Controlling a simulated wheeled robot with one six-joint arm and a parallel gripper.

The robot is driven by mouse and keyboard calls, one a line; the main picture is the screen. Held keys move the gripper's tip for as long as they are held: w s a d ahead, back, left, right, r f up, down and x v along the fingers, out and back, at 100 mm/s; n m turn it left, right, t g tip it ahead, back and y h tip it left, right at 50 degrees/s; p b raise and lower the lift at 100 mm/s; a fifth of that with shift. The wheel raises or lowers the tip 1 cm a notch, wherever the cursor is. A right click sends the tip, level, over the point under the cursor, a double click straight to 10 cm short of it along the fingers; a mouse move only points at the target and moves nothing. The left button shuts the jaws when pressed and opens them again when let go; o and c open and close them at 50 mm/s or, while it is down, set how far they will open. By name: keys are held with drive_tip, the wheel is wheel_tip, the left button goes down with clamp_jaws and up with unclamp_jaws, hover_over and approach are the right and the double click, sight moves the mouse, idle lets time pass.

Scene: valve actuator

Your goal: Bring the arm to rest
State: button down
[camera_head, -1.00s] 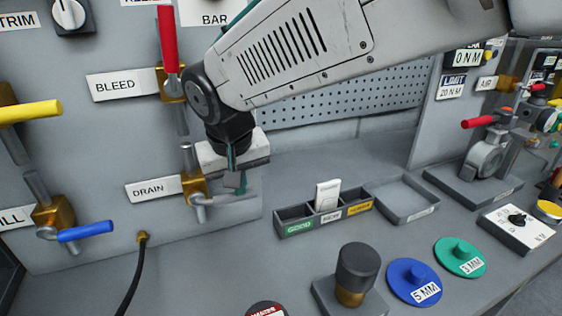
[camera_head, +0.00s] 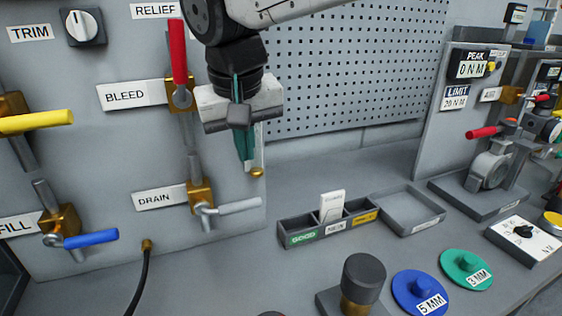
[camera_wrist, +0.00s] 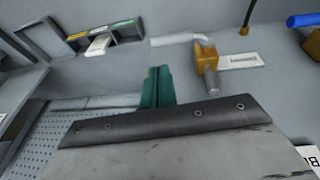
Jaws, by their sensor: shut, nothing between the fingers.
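My gripper (camera_head: 246,163) hangs pointing down in front of the panel's right edge, its green fingers together and empty. It is right of the red bleed handle (camera_head: 178,52) and above the grey drain handle (camera_head: 236,207), apart from both as far as I can tell. In the wrist view my closed green fingers (camera_wrist: 158,72) point toward the bench, with the drain valve's brass body (camera_wrist: 206,60) to their right. My upper arm links run out of the top of the head view.
A three-part bin (camera_head: 327,226) holding a white card and an empty grey tray (camera_head: 408,208) stand on the bench. A dark-topped knob (camera_head: 362,275), blue disc (camera_head: 420,291) and green disc (camera_head: 466,268) are in front. The yellow handle (camera_head: 38,122) and blue handle (camera_head: 91,239) are left.

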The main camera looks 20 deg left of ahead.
drive_tip(key=s+d+f+m, duration=0.2)
drive_tip(key=s+d+f, duration=0.1)
drive_tip(key=d, duration=1.2)
drive_tip(key=s+d+f+m+g, duration=0.1)
drive_tip(key=s+d+f+m, duration=0.2)
drive_tip(key=d, duration=1.3)
drive_tip(key=s+d+f+m+h, duration=0.1)
drive_tip(key=s+d+f+m, duration=0.2)
drive_tip(key=d, duration=1.3)
drive_tip(key=shift+s+f+g, duration=0.3)
drive_tip(key=shift+s+f, duration=0.35)
drive_tip(key=shift+s, duration=1)
drive_tip(key=shift+a, duration=0.1)
